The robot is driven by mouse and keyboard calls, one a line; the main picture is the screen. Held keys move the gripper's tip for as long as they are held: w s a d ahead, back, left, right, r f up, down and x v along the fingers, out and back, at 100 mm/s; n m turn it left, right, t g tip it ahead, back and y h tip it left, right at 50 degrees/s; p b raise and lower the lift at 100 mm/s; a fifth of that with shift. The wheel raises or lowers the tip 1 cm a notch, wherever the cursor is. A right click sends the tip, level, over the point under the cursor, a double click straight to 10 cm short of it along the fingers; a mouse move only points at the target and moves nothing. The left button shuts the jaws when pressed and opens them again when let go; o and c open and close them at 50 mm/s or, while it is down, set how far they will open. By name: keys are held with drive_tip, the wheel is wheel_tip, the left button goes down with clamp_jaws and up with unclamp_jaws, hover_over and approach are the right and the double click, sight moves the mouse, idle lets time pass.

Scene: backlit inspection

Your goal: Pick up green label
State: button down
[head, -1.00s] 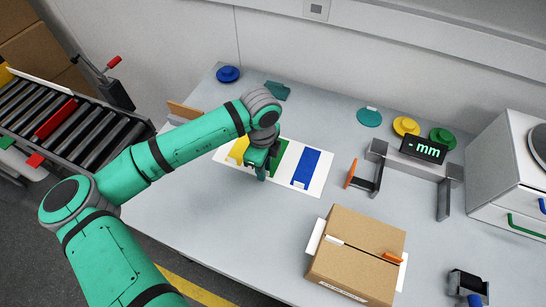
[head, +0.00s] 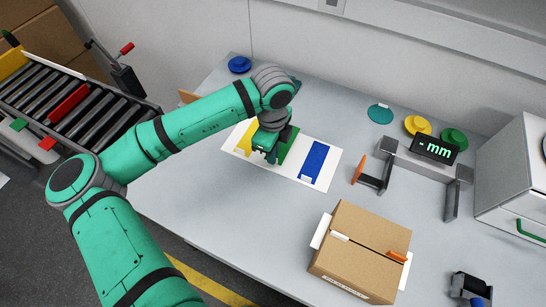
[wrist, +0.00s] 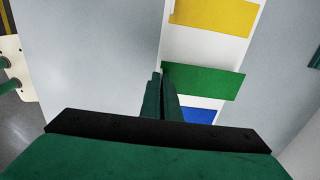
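The green label (wrist: 205,82) lies between a yellow label (wrist: 215,14) and a blue label (wrist: 202,116) in the wrist view. It is turned slightly from the yellow one, and its far end overhangs the edge of the white backing sheet (wrist: 190,48), so it looks lifted off it. My gripper (wrist: 161,74) has its fingers close together at the label's left end and appears shut on it. In the head view my gripper (head: 267,155) hides part of the green label (head: 289,143).
A cardboard box (head: 358,252) stands at the front right. A measuring frame with a display (head: 435,149) stands at the right, with an orange-tipped part (head: 359,168) beside it. Colored discs (head: 417,125) lie at the back. The table's left front is clear.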

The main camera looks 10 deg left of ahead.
drive_tip(key=s+d+r, duration=0.6)
drive_tip(key=s+r, duration=0.3)
drive_tip(key=s, duration=0.3)
drive_tip(key=shift+s, duration=0.15)
drive_tip(key=shift+a+r, duration=0.1)
